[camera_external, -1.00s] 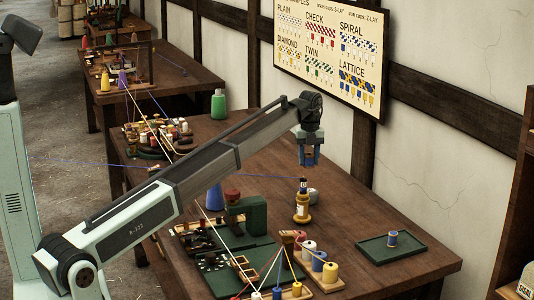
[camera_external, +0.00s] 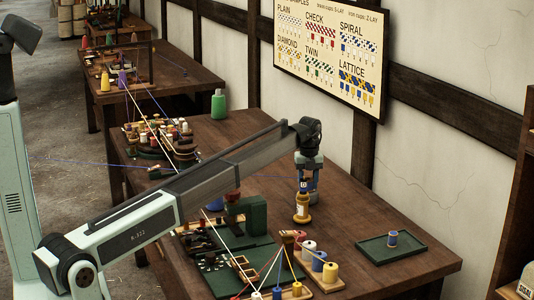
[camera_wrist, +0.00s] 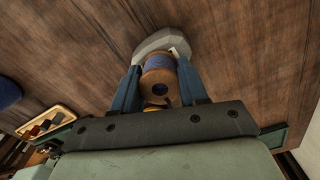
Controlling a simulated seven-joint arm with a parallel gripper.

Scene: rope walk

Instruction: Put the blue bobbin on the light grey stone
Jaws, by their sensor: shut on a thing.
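The blue bobbin (camera_wrist: 158,75) is wound with blue thread and has a pale wooden end. In the wrist view it is between the two fingers of my gripper (camera_wrist: 158,90), which is shut on it. In the external view my gripper (camera_external: 306,185) is around the bobbin, just above a yellow-brown spool-like piece (camera_external: 302,208). I cannot tell whether the bobbin still touches that piece. The light grey stone (camera_wrist: 163,41) lies on the table just beyond the bobbin in the wrist view. In the external view it is mostly hidden behind my gripper.
A spool rack (camera_external: 325,284) with strung cords and a dark green stand (camera_external: 252,215) are in front and to the left.

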